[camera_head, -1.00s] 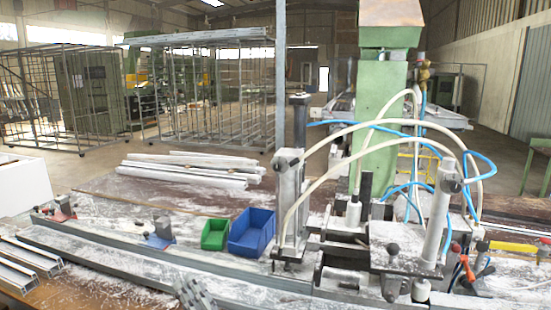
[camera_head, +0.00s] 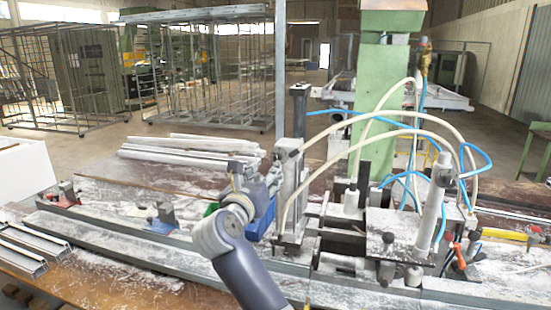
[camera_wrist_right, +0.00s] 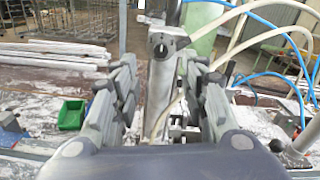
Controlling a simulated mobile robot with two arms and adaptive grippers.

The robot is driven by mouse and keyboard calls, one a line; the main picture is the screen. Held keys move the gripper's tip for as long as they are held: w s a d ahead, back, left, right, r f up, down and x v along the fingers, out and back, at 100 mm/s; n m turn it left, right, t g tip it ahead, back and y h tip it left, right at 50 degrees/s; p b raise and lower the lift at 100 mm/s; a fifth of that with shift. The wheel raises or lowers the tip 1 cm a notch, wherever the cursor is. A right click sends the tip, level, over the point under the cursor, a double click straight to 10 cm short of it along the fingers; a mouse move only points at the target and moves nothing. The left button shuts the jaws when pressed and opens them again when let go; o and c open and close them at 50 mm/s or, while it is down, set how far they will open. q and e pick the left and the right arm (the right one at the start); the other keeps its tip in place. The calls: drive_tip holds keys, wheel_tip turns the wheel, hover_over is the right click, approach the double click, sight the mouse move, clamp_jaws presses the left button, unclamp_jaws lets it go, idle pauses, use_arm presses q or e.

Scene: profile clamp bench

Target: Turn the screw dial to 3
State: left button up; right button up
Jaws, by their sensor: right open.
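No dial with readable numbers shows, so I cannot tell its setting. A dark round knob (camera_wrist_right: 160,50) sits near the top of a grey upright clamp post (camera_head: 291,195); I cannot tell whether this is the screw dial. My right gripper (camera_head: 256,174) is just left of this post. In the right wrist view its two fingers (camera_wrist_right: 163,88) are spread apart and empty, with the post beyond and between them. Another knobbed cylinder (camera_head: 436,200) stands upright on the clamp fixture's right side. My left gripper is not in view.
A green bin (camera_wrist_right: 72,114) and a blue bin (camera_head: 262,226) are on the bench, largely hidden behind my right arm in the head view. White and blue hoses (camera_head: 400,135) arch over the fixture. Long metal profiles (camera_head: 190,148) lie behind. A long rail (camera_head: 110,240) runs along the front.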

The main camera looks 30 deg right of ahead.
sight(277, 159)
drive_tip(key=p+x, duration=0.3)
drive_tip(key=x, duration=0.5)
drive_tip(key=shift+s+d+r, duration=0.1)
drive_tip(key=shift+w+d+p, duration=0.4)
drive_tip(key=shift+w+d, duration=0.1)
clamp_jaws()
